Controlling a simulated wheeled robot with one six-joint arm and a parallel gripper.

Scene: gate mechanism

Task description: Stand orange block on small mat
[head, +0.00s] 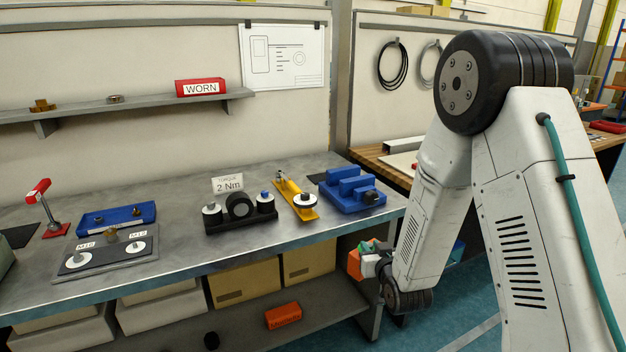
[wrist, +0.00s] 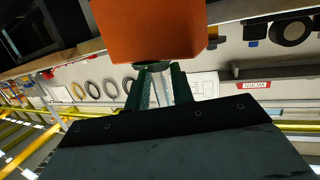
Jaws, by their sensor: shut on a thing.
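My gripper (head: 369,257) is beside the bench's front right edge, below the level of its top. It is shut on the orange block (head: 354,265), which sticks out to the left of the fingers. In the wrist view the orange block (wrist: 150,32) fills the top middle, just past my green fingers (wrist: 157,88). Its far side is hidden. A dark flat mat (head: 20,235) lies at the left end of the bench top. Another dark patch (head: 317,178) shows behind the blue vise. I cannot tell which is the small mat.
The grey bench top (head: 190,185) holds a blue vise (head: 352,190), a yellow fixture (head: 296,200), a black torque stand (head: 240,212), a plate with knobs (head: 105,257), a blue tray (head: 116,217) and a red-handled clamp (head: 45,208). An orange box (head: 283,315) lies on the lower shelf.

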